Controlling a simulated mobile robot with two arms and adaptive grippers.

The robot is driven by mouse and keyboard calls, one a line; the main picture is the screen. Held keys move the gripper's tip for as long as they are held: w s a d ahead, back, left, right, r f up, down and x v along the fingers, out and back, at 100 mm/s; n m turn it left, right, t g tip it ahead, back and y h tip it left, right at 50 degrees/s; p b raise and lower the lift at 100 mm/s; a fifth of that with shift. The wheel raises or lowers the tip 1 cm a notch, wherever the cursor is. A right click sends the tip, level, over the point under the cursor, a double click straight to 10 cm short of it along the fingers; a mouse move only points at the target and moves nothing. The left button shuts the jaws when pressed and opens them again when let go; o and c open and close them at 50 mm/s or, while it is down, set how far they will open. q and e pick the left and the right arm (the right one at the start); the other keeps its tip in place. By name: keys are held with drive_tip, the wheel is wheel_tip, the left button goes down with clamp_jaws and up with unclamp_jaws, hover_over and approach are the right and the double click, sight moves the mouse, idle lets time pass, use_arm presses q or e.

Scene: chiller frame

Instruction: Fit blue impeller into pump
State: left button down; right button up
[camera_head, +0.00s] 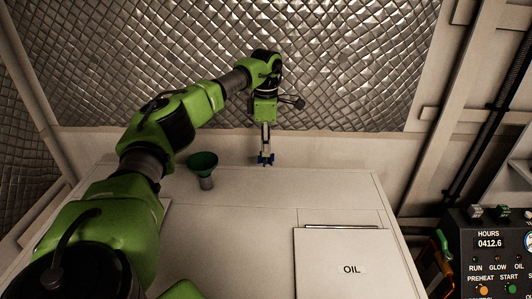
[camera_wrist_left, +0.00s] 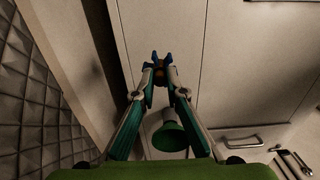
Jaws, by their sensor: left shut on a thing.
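My left gripper (camera_head: 265,150) reaches out over the far part of the pale casing top and points down. It is shut on the blue impeller (camera_head: 266,160), which shows as a small blue shape at the fingertips. In the left wrist view the gripper (camera_wrist_left: 161,78) closes on the impeller's brownish middle, and blue vanes (camera_wrist_left: 156,58) stick out past the tips. The impeller appears to be above the casing, but its exact height is hard to tell. I cannot make out a pump in either view. My right gripper is not in view.
A dark green funnel (camera_head: 202,162) stands on the casing top (camera_head: 235,225), left of the gripper. An OIL panel (camera_head: 330,250) is at the front right. A control panel (camera_head: 470,240) stands farther right. A quilted wall (camera_head: 340,60) rises behind. The middle of the top is clear.

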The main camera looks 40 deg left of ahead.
use_arm(q)
drive_tip(key=s+d+b, duration=0.3)
drive_tip(key=s+d, duration=1)
drive_tip(key=s, duration=0.2)
drive_tip(key=s+d+b, duration=0.3)
drive_tip(key=s+d, duration=0.9)
drive_tip(key=s, duration=0.3)
drive_tip(key=shift+s+d, duration=0.3)
drive_tip(key=shift+d, duration=0.05)
drive_tip(key=shift+r, duration=0.1)
